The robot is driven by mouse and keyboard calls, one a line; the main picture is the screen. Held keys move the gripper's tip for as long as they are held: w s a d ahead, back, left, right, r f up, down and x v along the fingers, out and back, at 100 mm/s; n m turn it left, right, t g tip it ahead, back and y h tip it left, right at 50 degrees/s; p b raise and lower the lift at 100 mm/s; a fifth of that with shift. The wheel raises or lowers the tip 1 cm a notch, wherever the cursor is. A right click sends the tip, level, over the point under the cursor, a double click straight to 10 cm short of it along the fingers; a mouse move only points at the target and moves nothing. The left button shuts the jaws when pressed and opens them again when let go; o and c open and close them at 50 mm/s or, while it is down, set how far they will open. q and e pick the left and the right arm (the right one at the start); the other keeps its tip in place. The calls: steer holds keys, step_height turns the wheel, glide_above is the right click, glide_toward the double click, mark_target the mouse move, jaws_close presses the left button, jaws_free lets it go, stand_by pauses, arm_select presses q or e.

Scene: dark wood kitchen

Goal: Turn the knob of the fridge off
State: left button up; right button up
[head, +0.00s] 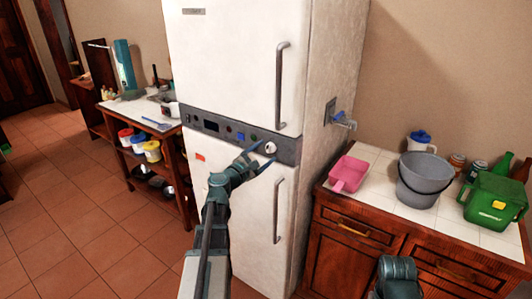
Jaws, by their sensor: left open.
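The white fridge (238,75) stands in the middle of the head view, with an upper and a lower door. A dark control strip (222,128) runs between the doors. A round light knob (270,147) sits toward the right end of the strip. My left gripper (264,157) is open, with its two blue-tipped fingers near the knob, one above left and one below. I cannot tell whether the fingers touch it. Part of my right arm shows at the bottom right, but its fingers cannot be made out.
Vertical handles (280,85) stick out from the fridge doors. A counter (390,205) on the right holds a pink scoop (349,173), a grey bucket (424,178) and a green bin (493,201). A wooden shelf unit (150,118) stands left. The tiled floor at left is clear.

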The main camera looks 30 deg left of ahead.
arm_select(q)
steer(key=s+a, duration=0.1)
steer(key=s, duration=1.1)
steer(key=shift+s, duration=0.2)
steer(key=d+f+m+g+h, duration=0.2)
steer(key=d+f+m+g, duration=0.25)
steer(key=d, duration=0.45)
steer(key=d+f+m+g+h, duration=0.25)
steer(key=d+f+m, duration=0.3)
steer(key=d, duration=0.45)
steer(key=d+f+m+g+h, duration=0.1)
steer(key=d+f+m+g, duration=0.4)
steer(key=d, duration=0.4)
steer(key=s+d+f+m+g+y, duration=0.3)
steer(key=s+d+m+y, duration=0.1)
steer(key=s+d+m, duration=0.1)
steer(key=s+d+f+m+g+y, duration=0.3)
steer(key=s+d+f+m+y, duration=0.1)
steer(key=s+m, duration=0.4)
steer(key=shift+s+d+m, duration=0.3)
steer(key=shift+d+m, duration=0.25)
steer(key=shift+m, duration=0.45)
steer(key=shift+a+y, duration=0.1)
steer(key=shift+y, duration=0.15)
